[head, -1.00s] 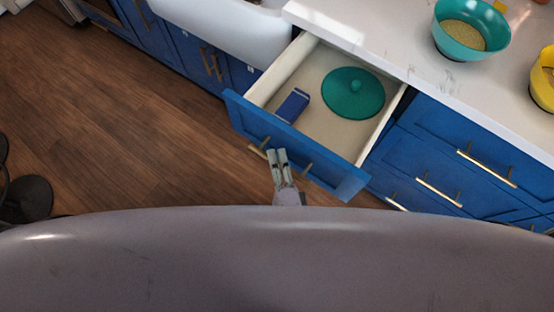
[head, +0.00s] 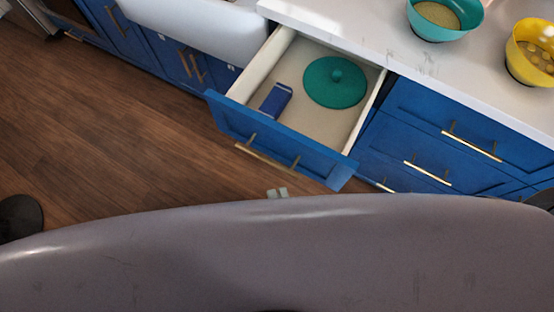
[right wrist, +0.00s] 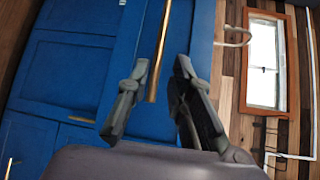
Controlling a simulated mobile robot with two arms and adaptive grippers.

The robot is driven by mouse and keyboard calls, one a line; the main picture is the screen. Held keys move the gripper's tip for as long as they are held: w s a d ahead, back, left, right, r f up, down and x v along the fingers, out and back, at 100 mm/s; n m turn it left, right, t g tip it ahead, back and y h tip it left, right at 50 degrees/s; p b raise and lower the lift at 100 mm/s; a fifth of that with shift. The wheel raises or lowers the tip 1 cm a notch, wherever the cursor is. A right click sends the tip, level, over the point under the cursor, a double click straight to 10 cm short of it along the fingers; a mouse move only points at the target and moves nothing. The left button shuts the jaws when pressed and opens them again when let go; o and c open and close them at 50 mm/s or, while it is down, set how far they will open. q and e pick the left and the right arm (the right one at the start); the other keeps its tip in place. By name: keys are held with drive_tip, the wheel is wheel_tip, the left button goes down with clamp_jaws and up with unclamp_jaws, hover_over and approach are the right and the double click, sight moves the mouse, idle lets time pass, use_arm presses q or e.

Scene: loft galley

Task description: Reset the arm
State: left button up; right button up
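My right gripper (head: 277,193) shows only as fingertips above my body's edge in the head view, in front of the open drawer and apart from its gold handle (head: 266,157). In the right wrist view its two fingers (right wrist: 161,68) are spread with nothing held between them. A gold bar handle (right wrist: 160,55) on a blue front lies beyond the fingers. The blue drawer (head: 240,117) stands pulled out and holds a round teal lid (head: 335,82) and a small dark blue box (head: 275,101). My left gripper is not in view.
A teal bowl (head: 445,20) and a yellow bowl (head: 520,70) stand on the white counter (head: 350,22). Closed blue drawers (head: 440,115) are right of the open one. The wooden floor (head: 110,130) at left is mostly clear.

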idle(0.4)
drive_tip(key=s+d+f+n+g, duration=0.15)
drive_tip(key=f+n, duration=0.25)
drive_tip(key=f, duration=0.4)
drive_tip(key=s+d+f+n+g, duration=0.1)
drive_tip(key=d+f+n+g, duration=0.2)
drive_tip(key=f, duration=0.5)
drive_tip(key=s+f+n+g, duration=0.1)
drive_tip(key=f+n+g, duration=0.25)
drive_tip(key=f, duration=0.45)
drive_tip(key=s+d+f+n+g+h, duration=0.1)
drive_tip(key=s+d+f+n+g, duration=0.2)
drive_tip(key=d+f, duration=0.5)
drive_tip(key=s+d+f+n+g+h, duration=0.2)
drive_tip(key=s+d+f+n+g, duration=0.2)
drive_tip(key=s+d+f+n, duration=0.2)
drive_tip(key=s+d+f, duration=0.2)
drive_tip(key=d, duration=0.1)
drive_tip(key=shift+f, duration=0.25)
